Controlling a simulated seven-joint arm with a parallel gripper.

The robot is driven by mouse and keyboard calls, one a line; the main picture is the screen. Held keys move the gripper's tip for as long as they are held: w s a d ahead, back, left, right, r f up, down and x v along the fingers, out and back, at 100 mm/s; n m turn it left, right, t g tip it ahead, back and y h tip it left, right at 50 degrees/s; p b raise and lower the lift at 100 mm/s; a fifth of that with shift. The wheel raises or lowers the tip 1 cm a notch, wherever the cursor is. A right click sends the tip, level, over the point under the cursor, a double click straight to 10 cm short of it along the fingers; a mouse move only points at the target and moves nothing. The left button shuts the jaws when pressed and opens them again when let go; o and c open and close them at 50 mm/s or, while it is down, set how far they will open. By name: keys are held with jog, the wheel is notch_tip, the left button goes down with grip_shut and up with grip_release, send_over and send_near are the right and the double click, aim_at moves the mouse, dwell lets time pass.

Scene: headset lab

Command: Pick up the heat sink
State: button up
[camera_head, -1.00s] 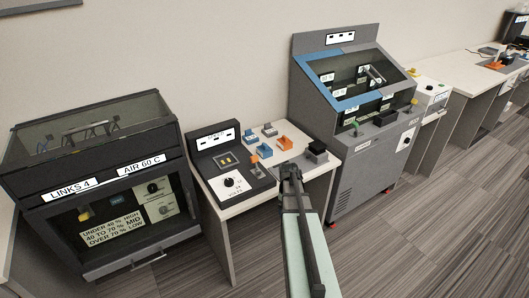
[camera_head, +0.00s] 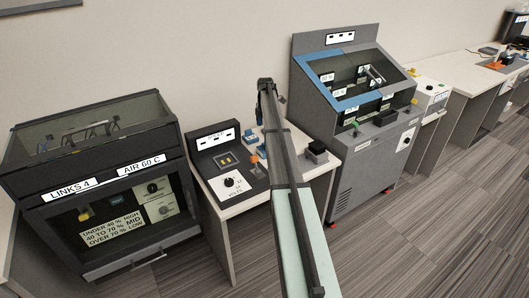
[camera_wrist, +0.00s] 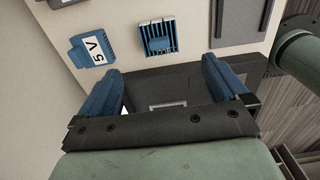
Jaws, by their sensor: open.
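The heat sink (camera_wrist: 158,40), a blue block with pale upright fins, sits on the pale tabletop (camera_wrist: 120,20) near the top middle of the wrist view. A blue module labelled 5 V (camera_wrist: 90,48) is just left of it. My gripper (camera_wrist: 160,82) has its two blue fingers spread apart, with nothing held between them. The heat sink lies beyond the fingertips in the picture, apart from them. In the head view my arm covers part of the small table, and I cannot make out the heat sink or the fingers clearly there.
A control box with a dial (camera_head: 230,180) stands on the left of the small table, and a black block (camera_head: 316,153) on its right. A blue-framed cabinet (camera_head: 350,110) stands to the right, a dark glass-topped cabinet (camera_head: 95,170) to the left. A dark panel (camera_wrist: 238,22) lies right of the heat sink.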

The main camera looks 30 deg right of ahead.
notch_tip(320, 180, down, 8)
jog(key=shift+f, duration=0.25)
jog(key=shift+w+a+f, duration=0.1)
jog(key=shift+f, duration=1.25)
jog(key=shift+a+f, duration=0.1)
jog(key=shift+f, duration=1.2)
jog(key=shift+c, duration=0.5)
jog(key=c, duration=0.9)
jog(key=shift+c, duration=0.3)
jog(key=shift+r, duration=0.1)
